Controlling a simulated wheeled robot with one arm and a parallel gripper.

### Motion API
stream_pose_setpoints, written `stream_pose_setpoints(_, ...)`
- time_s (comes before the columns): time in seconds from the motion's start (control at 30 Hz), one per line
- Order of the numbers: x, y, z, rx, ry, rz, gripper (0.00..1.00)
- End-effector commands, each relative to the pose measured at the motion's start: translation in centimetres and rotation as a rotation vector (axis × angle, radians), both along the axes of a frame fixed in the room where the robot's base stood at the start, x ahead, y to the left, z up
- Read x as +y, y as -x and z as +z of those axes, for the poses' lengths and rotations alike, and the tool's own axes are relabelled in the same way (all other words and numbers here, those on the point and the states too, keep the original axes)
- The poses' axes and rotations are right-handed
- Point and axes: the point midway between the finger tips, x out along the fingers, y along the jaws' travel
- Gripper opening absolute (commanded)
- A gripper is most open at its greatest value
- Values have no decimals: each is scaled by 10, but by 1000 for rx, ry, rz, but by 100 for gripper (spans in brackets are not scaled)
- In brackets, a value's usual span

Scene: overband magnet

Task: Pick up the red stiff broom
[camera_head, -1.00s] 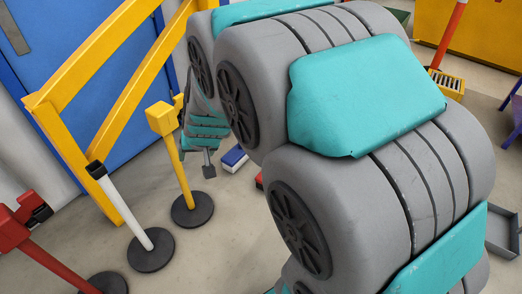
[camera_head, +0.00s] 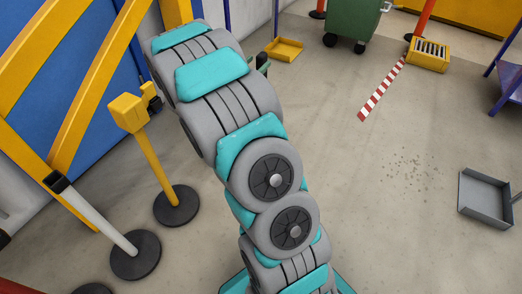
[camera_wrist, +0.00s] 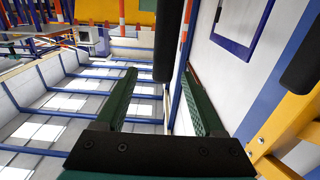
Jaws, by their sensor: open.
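I cannot make out the red stiff broom in either current view; my arm covers much of the middle of the head view. My gripper (camera_wrist: 158,70) shows in the wrist view with its two green fingers spread apart and nothing clearly held. A dark, rounded bar (camera_wrist: 165,40) shows beyond the gap between the fingers; I cannot tell what it is. In the head view the gripper is mostly hidden behind my arm.
Yellow and white barrier posts (camera_head: 155,160) stand at left beside yellow rails (camera_head: 95,85). A yellow tray (camera_head: 283,50), green wheeled bin (camera_head: 352,22), red-white strip (camera_head: 383,90), yellow grated box (camera_head: 428,54) and grey tray (camera_head: 485,197) are around. The floor right of my arm is open.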

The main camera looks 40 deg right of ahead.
Motion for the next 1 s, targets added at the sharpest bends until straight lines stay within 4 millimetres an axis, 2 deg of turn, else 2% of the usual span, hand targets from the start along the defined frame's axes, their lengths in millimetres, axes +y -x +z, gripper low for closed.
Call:
stream_pose_setpoints(0.37, -29, -12, -1, 3, 1, -2, 70)
stream_pose_setpoints(0.7, -64, -29, 0, 2, 2, -1, 70)
stream_pose_setpoints(1.0, -68, -32, 0, 2, 0, 1, 70)
